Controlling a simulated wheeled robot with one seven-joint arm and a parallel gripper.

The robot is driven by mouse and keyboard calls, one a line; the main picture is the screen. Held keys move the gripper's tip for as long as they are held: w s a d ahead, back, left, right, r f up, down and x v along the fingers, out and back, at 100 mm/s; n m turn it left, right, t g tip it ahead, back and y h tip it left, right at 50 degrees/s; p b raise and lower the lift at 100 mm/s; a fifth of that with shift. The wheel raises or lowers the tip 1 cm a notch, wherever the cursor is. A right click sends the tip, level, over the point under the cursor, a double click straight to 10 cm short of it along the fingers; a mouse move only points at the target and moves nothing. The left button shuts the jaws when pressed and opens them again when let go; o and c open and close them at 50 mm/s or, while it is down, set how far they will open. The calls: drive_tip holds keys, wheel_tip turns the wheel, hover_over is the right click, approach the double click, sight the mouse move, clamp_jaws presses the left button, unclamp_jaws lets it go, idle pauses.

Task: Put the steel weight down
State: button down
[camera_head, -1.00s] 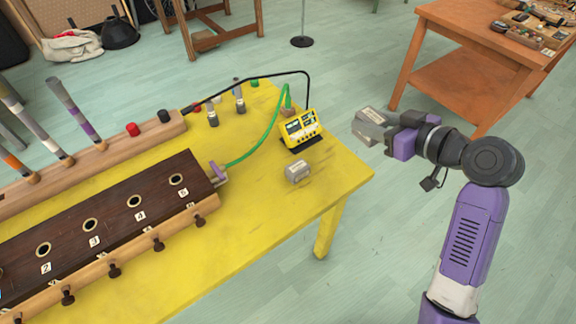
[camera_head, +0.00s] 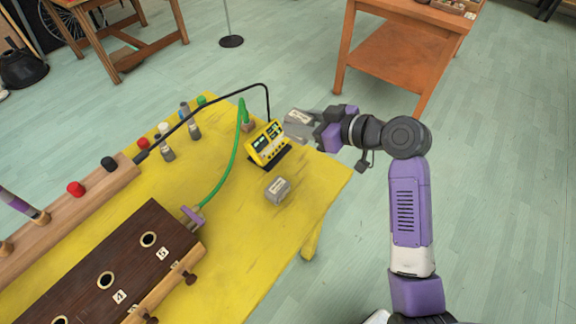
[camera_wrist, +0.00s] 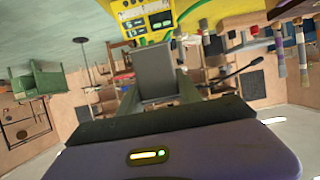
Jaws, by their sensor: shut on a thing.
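My gripper (camera_head: 318,128) is shut on a grey block with a pale label, the steel weight (camera_head: 298,119). It holds the weight in the air near the far right edge of the yellow table (camera_head: 240,260), just right of the yellow meter (camera_head: 267,143). In the wrist view the weight (camera_wrist: 155,72) sits between the two fingers, with the yellow meter (camera_wrist: 143,18) beyond it. The height of the weight above the table is hard to tell. A second grey labelled block (camera_head: 278,189) rests on the table in front of the meter.
A green cable (camera_head: 224,170) and a black cable (camera_head: 204,106) arch over the table. A dark wooden box with holes (camera_head: 130,262) and a wooden rail (camera_head: 70,211) lie at left. The tabletop right of the second block is bare. An orange table (camera_head: 400,60) stands behind.

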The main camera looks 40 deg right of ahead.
wheel_tip(320, 180, down, 15)
drive_tip(key=shift+f+b, duration=0.15)
drive_tip(key=shift+b, duration=0.15)
drive_tip(key=shift+f, duration=0.15)
idle(0.3)
drive_tip(key=c, duration=0.8)
unclamp_jaws()
drive_tip(key=shift+s, duration=0.1)
drive_tip(key=b+v, duration=0.1)
drive_tip(key=v, duration=1.1)
drive_tip(key=shift+a, duration=0.1)
